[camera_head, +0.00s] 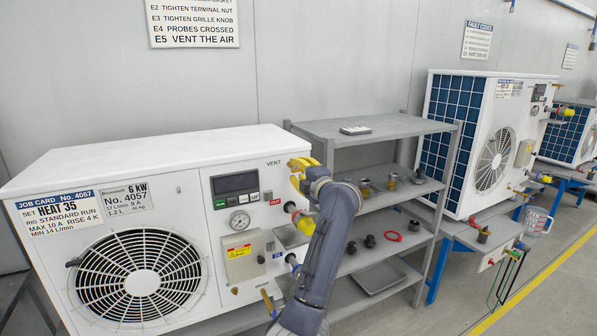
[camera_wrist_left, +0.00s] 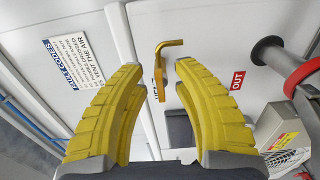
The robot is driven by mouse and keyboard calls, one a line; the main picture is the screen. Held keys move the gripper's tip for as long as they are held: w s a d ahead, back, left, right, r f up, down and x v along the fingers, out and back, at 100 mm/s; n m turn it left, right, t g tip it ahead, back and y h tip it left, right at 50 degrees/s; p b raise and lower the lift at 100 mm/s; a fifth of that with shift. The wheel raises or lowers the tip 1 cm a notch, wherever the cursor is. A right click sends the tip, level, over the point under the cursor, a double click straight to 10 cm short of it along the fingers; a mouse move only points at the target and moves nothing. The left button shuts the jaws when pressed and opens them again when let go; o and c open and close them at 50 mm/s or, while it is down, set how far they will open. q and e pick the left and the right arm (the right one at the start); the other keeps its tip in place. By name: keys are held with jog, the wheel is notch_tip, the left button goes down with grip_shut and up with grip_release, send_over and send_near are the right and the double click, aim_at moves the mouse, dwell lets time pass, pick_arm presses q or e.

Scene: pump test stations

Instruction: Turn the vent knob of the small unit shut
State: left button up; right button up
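The small unit (camera_head: 130,160) is a white pump cabinet marked 6 kW, with a round fan grille, at the left of the head view. Its vent knob (camera_wrist_left: 158,80) is a brass, L-shaped lever in the wrist view, beside a partly covered label. My left gripper (camera_head: 299,170) has yellow fingers and is at the cabinet's upper right, by the VENT label. In the wrist view the left gripper (camera_wrist_left: 160,68) is open, with the lever showing between its fingertips and a gap on both sides. In the head view the gripper hides the knob. My right gripper is not in view.
A grey shelf rack (camera_head: 385,128) with small fittings stands to the right. A larger unit (camera_head: 490,130) stands beyond it.

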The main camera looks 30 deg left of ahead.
pick_arm(q)
jog(key=v, duration=1.2)
jog(key=shift+w, duration=0.1)
